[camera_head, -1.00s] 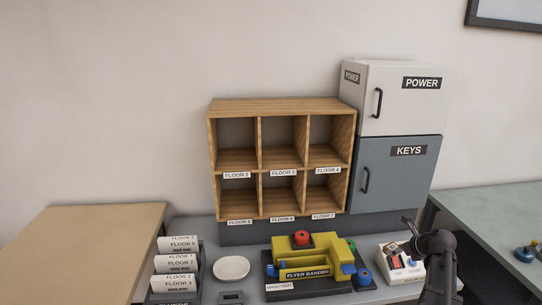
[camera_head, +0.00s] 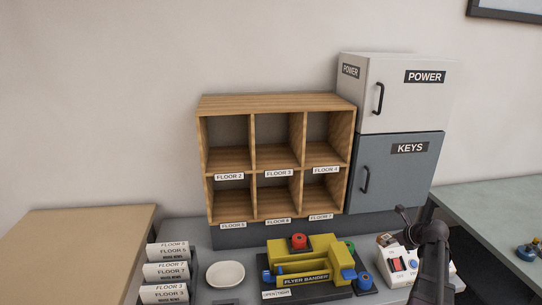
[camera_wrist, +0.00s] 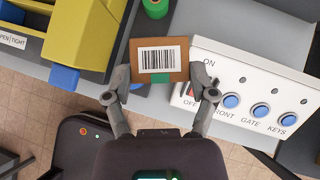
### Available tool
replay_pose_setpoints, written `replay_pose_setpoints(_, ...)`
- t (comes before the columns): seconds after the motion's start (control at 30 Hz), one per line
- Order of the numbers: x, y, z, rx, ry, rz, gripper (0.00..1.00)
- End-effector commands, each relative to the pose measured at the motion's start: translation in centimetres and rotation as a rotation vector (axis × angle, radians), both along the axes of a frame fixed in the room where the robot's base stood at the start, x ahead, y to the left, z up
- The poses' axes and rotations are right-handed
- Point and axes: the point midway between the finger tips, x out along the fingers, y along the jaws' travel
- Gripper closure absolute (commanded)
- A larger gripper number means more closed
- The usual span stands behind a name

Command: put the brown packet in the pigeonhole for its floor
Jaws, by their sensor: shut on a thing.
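The brown packet (camera_wrist: 159,58) is between the fingers of my gripper (camera_wrist: 165,82) in the wrist view. It carries a white barcode label, with a small green patch below it. I see no floor name on the side that shows. My gripper is shut on its two side edges. Labels read FLOOR 2, 3, 4 above and FLOOR 5, 6, 7 below.
A yellow flyer bander (camera_head: 305,280) stands before the rack. A white button panel (camera_head: 386,268) is by my arm and shows in the wrist view (camera_wrist: 240,75). POWER (camera_head: 405,95) and KEYS (camera_head: 395,175) cabinets flank the rack's right. A white dish (camera_head: 225,274) and floor cards (camera_head: 167,270) sit left.

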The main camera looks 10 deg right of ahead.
Motion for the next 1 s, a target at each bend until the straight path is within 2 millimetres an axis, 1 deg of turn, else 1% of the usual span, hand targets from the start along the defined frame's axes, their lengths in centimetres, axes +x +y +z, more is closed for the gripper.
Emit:
replay_pose_setpoints(0.27,0.4,0.8,0.0,0.000,0.000,0.010,0.83)
replay_pose_setpoints(0.47,0.7,1.4,0.7,0.000,0.001,0.013,0.83)
replay_pose_setpoints(0.57,1.1,2.2,1.5,-0.001,0.003,0.016,0.83)
replay_pose_setpoints(0.67,1.7,3.3,2.7,-0.002,0.005,0.018,0.83)
replay_pose_setpoints(0.87,3.3,6.4,5.8,-0.001,0.010,0.023,0.83)
replay_pose_setpoints(1.0,4.4,8.9,8.0,-0.003,0.013,0.027,0.83)
